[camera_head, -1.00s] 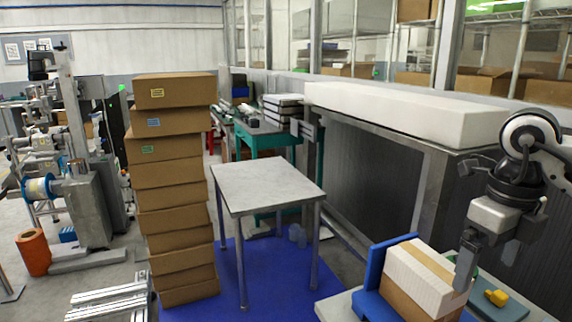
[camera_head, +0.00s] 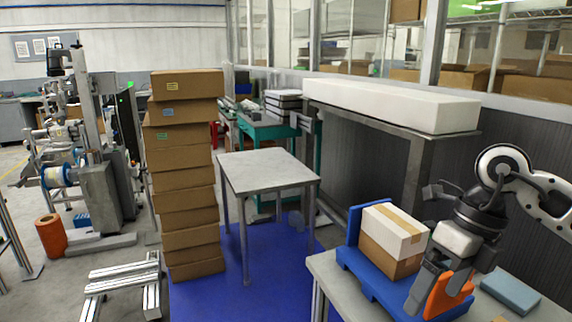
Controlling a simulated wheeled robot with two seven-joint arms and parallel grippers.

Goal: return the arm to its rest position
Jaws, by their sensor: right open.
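My right gripper (camera_head: 438,290) is at the lower right, above a light table (camera_head: 322,268), with its fingers pointing down and open. An orange object (camera_head: 449,293) shows beside and partly behind the fingers; whether they touch it I cannot tell. My right arm comes in from the right edge and is bent, with a white and black joint above the gripper. My left gripper is not in view.
A carton with a white upper part (camera_head: 393,228) sits on a blue stand (camera_head: 353,256) just left of my right gripper. A blue-grey block (camera_head: 510,293) lies right of it. A small bare table (camera_head: 265,172) and a tall carton stack (camera_head: 187,205) stand farther left.

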